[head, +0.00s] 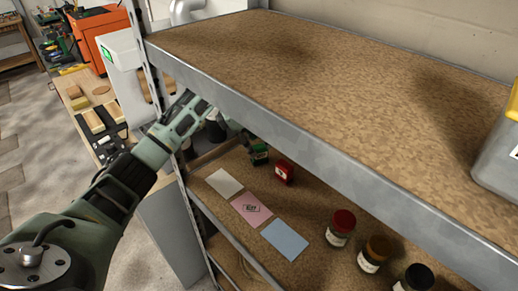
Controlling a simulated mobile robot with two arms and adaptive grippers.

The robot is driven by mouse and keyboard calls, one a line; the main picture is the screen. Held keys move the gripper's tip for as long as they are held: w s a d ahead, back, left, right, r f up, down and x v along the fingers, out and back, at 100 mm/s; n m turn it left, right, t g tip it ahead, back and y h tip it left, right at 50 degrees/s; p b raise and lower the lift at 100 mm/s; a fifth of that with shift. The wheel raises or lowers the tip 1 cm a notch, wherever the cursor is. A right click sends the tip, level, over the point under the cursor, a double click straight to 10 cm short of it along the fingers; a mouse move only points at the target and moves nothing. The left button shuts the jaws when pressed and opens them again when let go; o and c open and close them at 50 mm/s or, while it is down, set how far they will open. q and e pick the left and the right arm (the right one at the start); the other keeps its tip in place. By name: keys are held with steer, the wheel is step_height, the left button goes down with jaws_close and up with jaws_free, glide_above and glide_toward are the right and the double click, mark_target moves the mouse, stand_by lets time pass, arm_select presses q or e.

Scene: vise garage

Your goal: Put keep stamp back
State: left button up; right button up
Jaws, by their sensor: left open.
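A green stamp (259,155) stands on the lower shelf (228,160), below the upper shelf's front edge. A red stamp (284,172) stands just right of it. I cannot tell from any marking which one is the keep stamp. My left gripper (222,124) is open and reaches in under the upper shelf from the left. It is up and to the left of the green stamp in the picture. The upper shelf's edge hides part of its fingers. A dark object (215,133) shows close beside the fingers, and I cannot tell what it is. My right gripper is out of view.
White, pink and blue cards (284,240) lie in a row on the lower shelf. Several jars with red, brown and black lids (376,250) stand to the right. The upper shelf (330,75) overhangs from above. A grey bin (500,150) sits on it at right.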

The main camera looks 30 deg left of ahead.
arm_select(q)
steer(key=v, duration=0.3)
steer(key=shift+s+r+b, duration=0.1)
steer(key=shift+r+b, duration=0.15)
steer(key=shift+b, duration=0.1)
